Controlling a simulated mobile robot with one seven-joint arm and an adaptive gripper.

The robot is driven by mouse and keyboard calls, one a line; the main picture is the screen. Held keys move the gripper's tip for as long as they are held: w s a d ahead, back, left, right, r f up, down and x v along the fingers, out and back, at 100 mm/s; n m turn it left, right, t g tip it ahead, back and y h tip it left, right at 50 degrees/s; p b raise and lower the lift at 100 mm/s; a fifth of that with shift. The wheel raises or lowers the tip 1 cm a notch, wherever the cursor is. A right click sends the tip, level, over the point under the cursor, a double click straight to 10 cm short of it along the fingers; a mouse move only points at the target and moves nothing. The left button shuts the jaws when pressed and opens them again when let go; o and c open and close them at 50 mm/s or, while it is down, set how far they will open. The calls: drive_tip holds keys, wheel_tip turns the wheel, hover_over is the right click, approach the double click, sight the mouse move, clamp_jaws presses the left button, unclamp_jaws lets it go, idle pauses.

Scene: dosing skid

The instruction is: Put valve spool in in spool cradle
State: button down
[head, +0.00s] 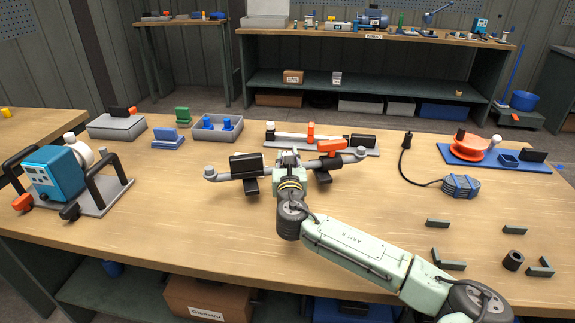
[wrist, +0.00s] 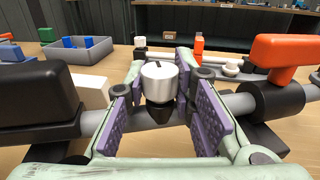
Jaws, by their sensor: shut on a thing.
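The valve spool looks to be the grey pipe (head: 226,174) with a black block (head: 245,166) on its left half and an orange handle (head: 333,146) on its right half. In the wrist view its pipe (wrist: 240,104) runs out on both sides of my fingers. Dark blocks (head: 251,187) (head: 322,176) under the pipe may be the spool cradle. I cannot tell whether the spool rests in them.
Behind stands a grey base (head: 370,151) with a white pipe and orange and black parts. A blue pump (head: 55,172) is at left, a blue tray (head: 490,158) at right. Dark brackets (head: 437,223) lie at front right. The table's front left is clear.

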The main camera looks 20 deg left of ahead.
drive_tip(key=shift+w+f+p, duration=0.1)
drive_tip(key=shift+f+p, duration=0.3)
drive_tip(key=shift+f, duration=1.25)
drive_tip(key=shift+f, duration=0.3)
drive_tip(key=c, duration=1.4)
unclamp_jaws()
drive_tip(key=shift+o, duration=0.2)
